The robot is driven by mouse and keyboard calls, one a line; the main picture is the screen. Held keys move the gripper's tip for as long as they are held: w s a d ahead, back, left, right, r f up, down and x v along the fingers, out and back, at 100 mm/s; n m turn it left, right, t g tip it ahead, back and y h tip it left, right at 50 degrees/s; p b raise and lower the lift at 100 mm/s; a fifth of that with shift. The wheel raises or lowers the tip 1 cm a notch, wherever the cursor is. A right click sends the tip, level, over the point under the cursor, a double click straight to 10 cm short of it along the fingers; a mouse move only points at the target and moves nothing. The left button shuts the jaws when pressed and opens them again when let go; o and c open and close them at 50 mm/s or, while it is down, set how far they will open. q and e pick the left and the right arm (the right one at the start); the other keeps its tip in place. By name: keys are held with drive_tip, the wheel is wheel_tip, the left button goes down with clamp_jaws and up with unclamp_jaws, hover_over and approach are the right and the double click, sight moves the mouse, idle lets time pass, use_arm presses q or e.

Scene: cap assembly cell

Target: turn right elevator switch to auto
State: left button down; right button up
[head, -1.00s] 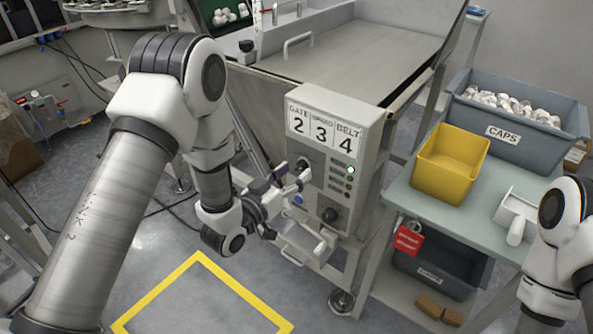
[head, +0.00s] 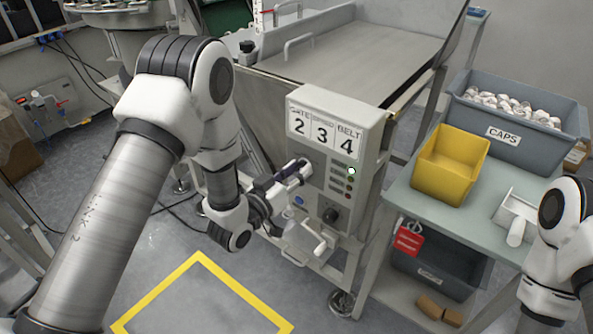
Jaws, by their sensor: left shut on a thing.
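A grey control box (head: 366,128) stands on the hopper frame with a sign (head: 322,134) reading GATE 2, a blurred middle word over 3, and BELT 4. My left gripper (head: 301,170) is at the upper left of its front panel, shut on a switch knob that the fingers mostly hide. The knob's setting and any label by it cannot be read. A second dark knob (head: 331,215) sits lower on the panel, clear of the gripper. A column of small lamps (head: 350,171) has a bright one at top. My right arm shows at the right edge; its gripper is out of view.
To the right, a table (head: 410,206) holds a yellow bin (head: 447,185) and a grey CAPS bin (head: 520,152). A red tag (head: 408,239) hangs at its edge.

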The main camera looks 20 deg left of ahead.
use_arm(q)
drive_tip(key=n+p, duration=0.1)
drive_tip(key=n, duration=0.3)
drive_tip(key=shift+n+p, duration=0.35)
drive_tip(key=shift+n, duration=1.75)
drive_tip(key=c, duration=0.8)
unclamp_jaws()
drive_tip(key=shift+c, duration=0.2)
drive_tip(key=shift+s, duration=0.1)
drive_tip(key=v, duration=1.1)
drive_tip(key=shift+s+a, duration=0.15)
drive_tip(key=shift+s, duration=0.25)
